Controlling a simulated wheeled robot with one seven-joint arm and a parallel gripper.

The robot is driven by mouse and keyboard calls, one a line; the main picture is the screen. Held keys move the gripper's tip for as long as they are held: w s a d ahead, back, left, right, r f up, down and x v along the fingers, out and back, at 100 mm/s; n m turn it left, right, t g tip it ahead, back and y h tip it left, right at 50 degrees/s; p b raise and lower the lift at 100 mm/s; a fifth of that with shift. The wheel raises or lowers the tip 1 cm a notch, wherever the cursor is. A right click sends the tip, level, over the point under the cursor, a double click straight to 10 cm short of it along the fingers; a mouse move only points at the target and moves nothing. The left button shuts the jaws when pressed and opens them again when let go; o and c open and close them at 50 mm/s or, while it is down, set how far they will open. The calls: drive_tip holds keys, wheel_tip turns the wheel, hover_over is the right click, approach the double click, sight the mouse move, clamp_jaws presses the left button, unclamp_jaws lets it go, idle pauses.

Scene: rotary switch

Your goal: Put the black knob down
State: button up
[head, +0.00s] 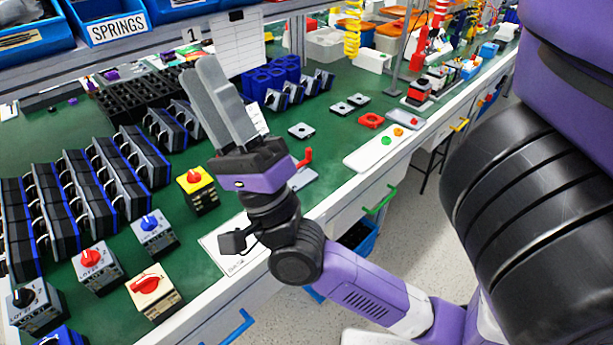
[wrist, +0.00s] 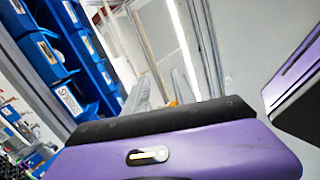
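A black knob (head: 24,296) sits on top of a grey box switch (head: 38,318) at the lower left of the head view. My gripper (head: 202,82) is raised over the bench, well up and to the right of that knob, its long grey fingers pointing up and left. In the wrist view the two fingers (wrist: 160,92) stand apart with a gap between them, and I see nothing held. The black knob does not show in the wrist view.
Boxes with red (head: 92,257), blue (head: 149,222) and yellow-housed red knobs (head: 194,176) stand nearby on the green bench (head: 232,205). Rows of black-and-blue modules (head: 70,200) fill the left. Blue bins (head: 108,20) hang above. A white sheet (head: 232,252) lies at the front edge.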

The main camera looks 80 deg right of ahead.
drive_tip(key=s+a+f+n+g+y, duration=0.2)
drive_tip(key=a+f+n+g+y, duration=0.15)
drive_tip(key=f+n, duration=0.35)
drive_tip(key=s+a+f+n+g+y, duration=0.25)
drive_tip(key=f+n+y, duration=0.3)
drive_tip(key=f, duration=0.35)
drive_tip(key=s+a+f+n+g+y, duration=0.1)
drive_tip(key=a+f+n+g+y, duration=0.2)
drive_tip(key=f+n, duration=0.5)
drive_tip(key=s+a+f+n+g, duration=0.2)
drive_tip(key=s+a+f, duration=0.3)
drive_tip(key=s+f, duration=0.3)
drive_tip(key=shift+s+f+g+y, duration=0.3)
drive_tip(key=shift+s+f+g, duration=0.05)
drive_tip(key=shift+g, duration=0.35)
drive_tip(key=shift+n, duration=0.25)
wheel_tip(320, 180, up, 6)
drive_tip(key=p, duration=0.5)
drive_tip(key=shift+f+p, duration=0.15)
drive_tip(key=shift+p, duration=0.2)
